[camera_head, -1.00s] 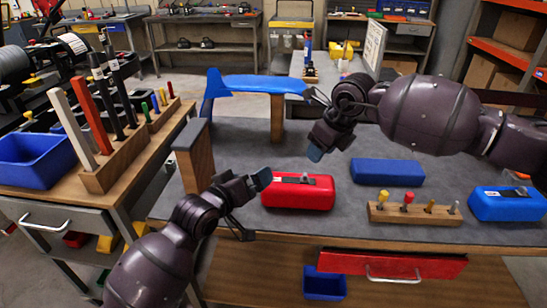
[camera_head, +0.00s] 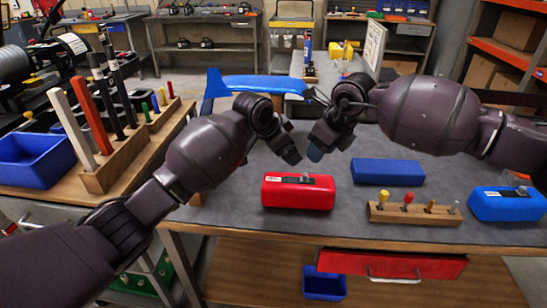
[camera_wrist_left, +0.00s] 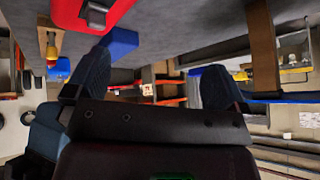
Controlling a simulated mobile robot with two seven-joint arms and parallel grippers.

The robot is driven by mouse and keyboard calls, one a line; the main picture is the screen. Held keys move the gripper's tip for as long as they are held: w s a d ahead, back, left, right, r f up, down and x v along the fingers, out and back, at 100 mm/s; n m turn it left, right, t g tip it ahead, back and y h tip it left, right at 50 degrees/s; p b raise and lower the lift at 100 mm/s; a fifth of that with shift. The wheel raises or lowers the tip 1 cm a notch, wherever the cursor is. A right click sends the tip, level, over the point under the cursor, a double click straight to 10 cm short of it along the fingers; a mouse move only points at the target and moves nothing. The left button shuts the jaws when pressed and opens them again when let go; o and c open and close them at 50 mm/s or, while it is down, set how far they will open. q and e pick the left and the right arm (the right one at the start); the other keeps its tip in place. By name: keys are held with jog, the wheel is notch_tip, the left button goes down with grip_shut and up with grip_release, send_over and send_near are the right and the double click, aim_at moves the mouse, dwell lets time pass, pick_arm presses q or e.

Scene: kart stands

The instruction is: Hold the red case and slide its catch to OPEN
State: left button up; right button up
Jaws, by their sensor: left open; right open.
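The red case (camera_head: 285,200) lies on the grey workbench (camera_head: 240,228), with a small grey catch (camera_head: 304,179) on a dark strip along its top. Its label shows at the left end. My left gripper (camera_head: 291,155) hangs above and behind the case, apart from it. In the left wrist view its two fingers (camera_wrist_left: 153,78) are spread with nothing between them, and the red case (camera_wrist_left: 70,14) with its catch (camera_wrist_left: 96,15) shows at the top edge. My right gripper (camera_head: 318,148) is close to the right of the left one, also clear of the case; its finger gap is hard to see.
A plain blue case (camera_head: 388,172) lies behind right of the red one. A wooden peg holder (camera_head: 413,214) and another blue case (camera_head: 507,206) with a catch stand to the right. A blue wing-like part (camera_head: 262,84) stands at the back. Bench space in front of the red case is narrow.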

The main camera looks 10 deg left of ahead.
aim_at(273, 188)
pick_arm(q)
jog(key=m+g+y, duration=0.1)
jog(key=s+f+m+g+y, duration=0.1)
jog(key=s+a+m+g+y, duration=0.1)
jog(key=m, duration=0.1)
jog(key=shift+f+g, duration=0.3)
jog(key=shift+f, duration=0.05)
jog(key=shift+s+a+f+m+g+y, duration=0.15)
jog(key=shift+s+a+m+g+y, duration=0.55)
jog(key=shift+m+g+y, duration=0.2)
notch_tip(273, 188, down, 11)
jog(key=shift+r, duration=0.2)
jog(key=shift+c, duration=0.2)
